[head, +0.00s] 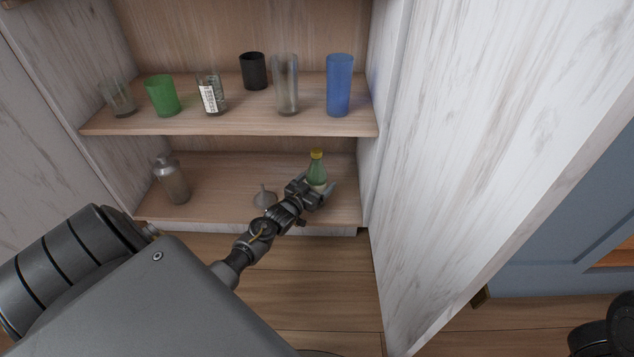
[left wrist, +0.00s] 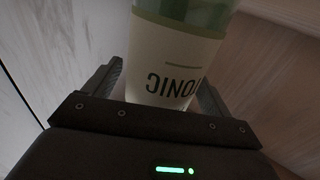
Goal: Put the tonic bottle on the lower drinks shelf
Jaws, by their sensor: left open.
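The tonic bottle (head: 317,171), green with a yellow cap and a pale label, stands upright at the right end of the lower shelf (head: 225,167) in the head view. My left gripper (head: 320,187) is open at the bottle, and its jaws hide the bottle's base. In the left wrist view the bottle's label (left wrist: 170,62) reads TONIC upside down. The bottle is between the two open fingers there, with a finger on each side. My right gripper is not clearly in view.
The upper shelf (head: 235,124) holds several glasses and cups. A white side panel (head: 470,120) closes off the right.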

